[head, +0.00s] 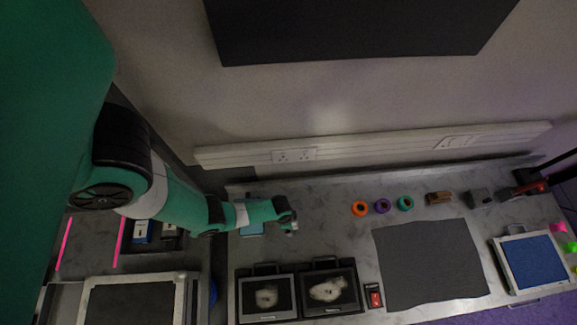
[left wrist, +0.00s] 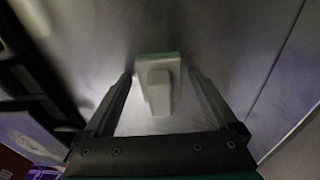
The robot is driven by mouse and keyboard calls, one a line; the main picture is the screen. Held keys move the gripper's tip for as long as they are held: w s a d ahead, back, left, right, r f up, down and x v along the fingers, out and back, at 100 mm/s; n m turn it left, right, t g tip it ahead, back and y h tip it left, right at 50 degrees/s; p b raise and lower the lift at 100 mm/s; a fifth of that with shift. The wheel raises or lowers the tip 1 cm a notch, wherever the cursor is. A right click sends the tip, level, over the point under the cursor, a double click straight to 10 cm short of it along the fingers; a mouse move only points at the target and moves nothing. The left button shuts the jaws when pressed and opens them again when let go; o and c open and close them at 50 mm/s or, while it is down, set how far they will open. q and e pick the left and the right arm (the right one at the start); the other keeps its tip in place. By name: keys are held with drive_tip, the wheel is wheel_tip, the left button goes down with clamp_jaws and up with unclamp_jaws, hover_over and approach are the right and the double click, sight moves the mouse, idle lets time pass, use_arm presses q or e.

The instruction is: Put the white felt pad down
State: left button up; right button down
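In the left wrist view a small whitish block with a raised middle part, which looks like the white felt pad (left wrist: 158,90), lies between my two fingers. My left gripper (left wrist: 161,73) is open, with a narrow gap on each side of the pad. I cannot tell whether the pad rests on the grey surface below. In the head view my left gripper (head: 292,222) is low over the left part of the marble counter (head: 330,235), and only a small pale bit shows at its tip. My right gripper is in neither view.
Two black-framed trays with white material (head: 267,296) (head: 329,290) and a red switch (head: 375,296) stand in front. A grey mat (head: 430,265), coloured rings (head: 382,206) and a blue-topped tray (head: 533,263) lie to the right. A teal-blue item (head: 251,229) is below my arm.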

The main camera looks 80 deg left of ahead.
use_arm(q)
drive_tip(key=r+p, duration=0.1)
drive_tip(key=r, duration=0.1)
drive_tip(key=r+p, duration=0.3)
drive_tip(key=shift+s+r+p, duration=0.3)
drive_tip(key=shift+s+r, duration=0.05)
drive_tip(key=shift+r, duration=0.05)
drive_tip(key=shift+f, duration=0.1)
drive_tip(key=shift+w, duration=0.1)
